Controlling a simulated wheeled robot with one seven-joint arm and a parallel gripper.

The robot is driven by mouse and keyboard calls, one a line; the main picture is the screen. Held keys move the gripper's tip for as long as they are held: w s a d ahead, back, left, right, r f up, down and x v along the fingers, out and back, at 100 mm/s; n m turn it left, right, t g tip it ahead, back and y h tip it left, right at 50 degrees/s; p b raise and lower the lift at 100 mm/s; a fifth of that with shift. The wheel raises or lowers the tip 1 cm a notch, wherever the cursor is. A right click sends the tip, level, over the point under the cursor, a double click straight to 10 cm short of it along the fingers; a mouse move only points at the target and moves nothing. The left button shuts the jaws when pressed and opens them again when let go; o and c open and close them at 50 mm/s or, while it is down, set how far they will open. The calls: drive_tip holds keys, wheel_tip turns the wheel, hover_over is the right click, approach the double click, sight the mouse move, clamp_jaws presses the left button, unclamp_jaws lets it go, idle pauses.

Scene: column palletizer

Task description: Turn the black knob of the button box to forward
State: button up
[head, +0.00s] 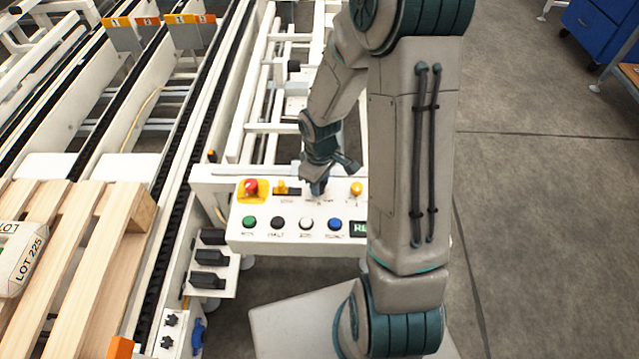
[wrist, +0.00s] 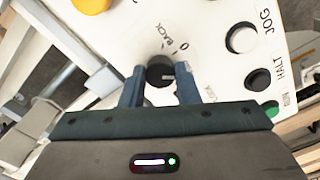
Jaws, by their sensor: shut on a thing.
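The white button box (head: 300,245) stands at the end of the conveyor frame in the head view. Its sloped panel (wrist: 215,22) also shows in the wrist view. The black knob (wrist: 157,66) sits between the two blue fingers of my gripper (wrist: 160,76), which is shut on it. A light pointer line on the knob points to the right in the wrist view. "BACK" and "0" are legible by the knob; another label by the right finger is partly hidden. In the head view my gripper (head: 318,188) is over the panel's upper middle and hides the knob.
A red emergency button (head: 251,186) on yellow and a yellow lamp (head: 356,188) flank the knob. Green (head: 249,222), black (head: 277,223), white (head: 306,224) and blue (head: 335,224) buttons line the front. A wooden pallet (head: 95,255) lies left. Open floor is right.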

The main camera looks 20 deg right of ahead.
drive_tip(key=shift+m, duration=0.6)
drive_tip(key=o, duration=1)
drive_tip(key=shift+c, duration=0.2)
drive_tip(key=shift+r, duration=0.15)
wheel_tip(320, 180, up, 14)
drive_tip(key=shift+f+p, duration=0.2)
drive_tip(key=shift+p, duration=0.1)
drive_tip(key=s+r+m+t, duration=0.3)
drive_tip(key=s+r+m, duration=0.4)
drive_tip(key=s, duration=0.7)
wheel_tip(320, 180, up, 2)
drive_tip(key=shift+r, duration=0.2)
